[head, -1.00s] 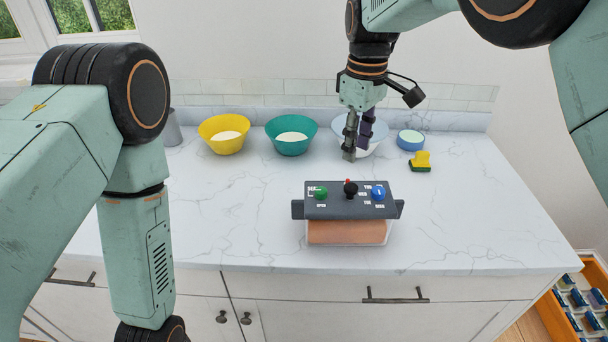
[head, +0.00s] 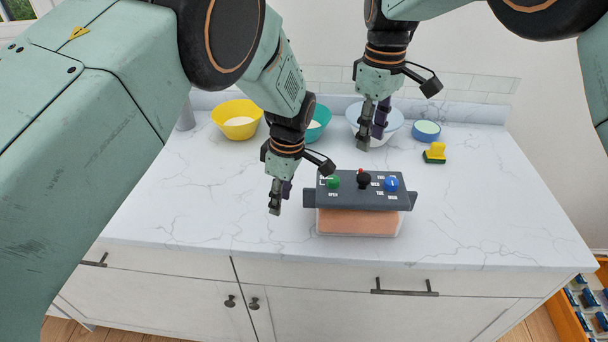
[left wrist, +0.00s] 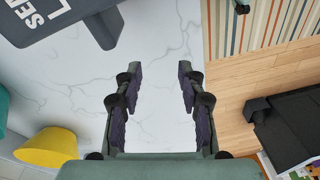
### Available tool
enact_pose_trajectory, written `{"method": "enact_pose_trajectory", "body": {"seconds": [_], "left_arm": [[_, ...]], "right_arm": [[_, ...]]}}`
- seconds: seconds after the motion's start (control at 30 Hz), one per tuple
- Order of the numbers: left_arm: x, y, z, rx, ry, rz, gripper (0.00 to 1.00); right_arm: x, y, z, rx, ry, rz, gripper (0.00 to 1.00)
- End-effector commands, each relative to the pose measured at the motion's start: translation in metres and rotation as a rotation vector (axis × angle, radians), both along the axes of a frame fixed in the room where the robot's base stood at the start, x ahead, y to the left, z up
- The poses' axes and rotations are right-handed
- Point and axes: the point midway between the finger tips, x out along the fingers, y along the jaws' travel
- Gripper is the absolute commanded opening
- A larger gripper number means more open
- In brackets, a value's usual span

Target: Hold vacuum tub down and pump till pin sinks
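The vacuum tub (head: 358,222) stands on the counter near its front edge. Its clear body holds something orange, and its dark grey lid (head: 345,197) has side tabs, a green knob (head: 333,182), a black knob with a red pin (head: 362,178) and a blue knob (head: 391,184). My left gripper (head: 279,199) hangs just left of the tub, apart from it; the left wrist view shows its fingers (left wrist: 155,95) open and empty, with part of the lid (left wrist: 60,22) at upper left. My right gripper (head: 370,136) points down behind the tub; its fingers look parted, with nothing seen between them.
A yellow bowl (head: 238,124), a teal bowl (head: 317,125) and a pale blue bowl (head: 394,122) stand along the back. A small blue dish (head: 426,132) and a yellow-green sponge (head: 435,152) are at the right. The counter (head: 490,215) right of the tub is clear.

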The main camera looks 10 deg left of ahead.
Motion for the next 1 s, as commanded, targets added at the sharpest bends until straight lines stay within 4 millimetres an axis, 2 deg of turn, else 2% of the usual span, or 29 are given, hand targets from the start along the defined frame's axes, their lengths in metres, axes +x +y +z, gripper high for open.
{"method": "enact_pose_trajectory", "body": {"seconds": [0.1, 0.2, 0.37, 0.8, 1.0], "left_arm": [[0.020, -0.026, 0.018, -0.063, -0.035, 0.154, 0.40], [0.029, -0.039, 0.028, -0.100, -0.046, 0.237, 0.40], [0.034, -0.048, 0.031, -0.122, -0.049, 0.290, 0.40], [0.034, -0.047, -0.028, -0.124, -0.050, 0.291, 0.40], [0.034, -0.047, -0.042, -0.124, -0.052, 0.290, 0.40]], "right_arm": [[0.000, 0.000, 0.000, 0.000, 0.000, 0.000, 0.38], [0.000, 0.000, 0.000, 0.000, 0.000, 0.000, 0.38], [0.000, 0.000, 0.000, 0.000, 0.000, 0.000, 0.38], [0.000, 0.000, 0.000, 0.000, 0.000, 0.000, 0.38], [0.000, 0.000, 0.000, 0.000, 0.000, 0.000, 0.38]]}}
